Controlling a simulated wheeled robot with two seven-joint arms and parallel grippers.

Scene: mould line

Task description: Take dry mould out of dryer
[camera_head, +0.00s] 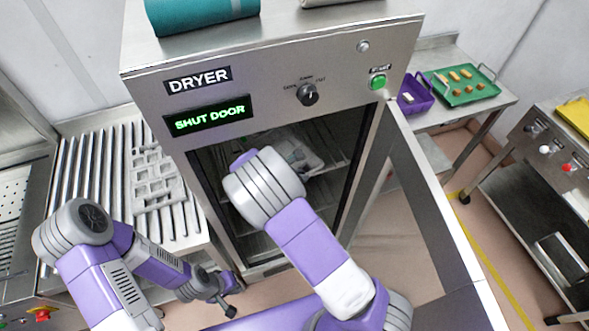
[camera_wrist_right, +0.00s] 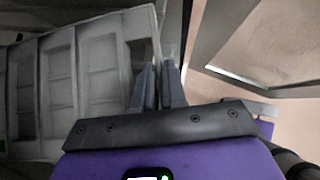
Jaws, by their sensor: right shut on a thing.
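The dryer (camera_head: 330,60) stands in the middle with its door (camera_head: 430,190) swung open to the right; its display (camera_head: 210,117) reads SHUT DOOR. My right arm reaches into the opening, and its gripper is hidden behind the wrist in the head view. A pale grey mould with several pockets (camera_head: 302,152) shows partly inside, beyond the wrist. In the right wrist view my right gripper (camera_wrist_right: 160,75) is shut on the rim of this mould (camera_wrist_right: 95,80). My left gripper (camera_head: 222,297) is low in front of the dryer, left of centre; its jaw opening is unclear.
Another grey mould (camera_head: 155,178) lies on the roller conveyor (camera_head: 85,190) at left. A teal roll (camera_head: 200,12) lies on top of the dryer. A purple bin (camera_head: 415,97) and a green tray (camera_head: 465,92) stand on a table at back right. The open door bounds the right side.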

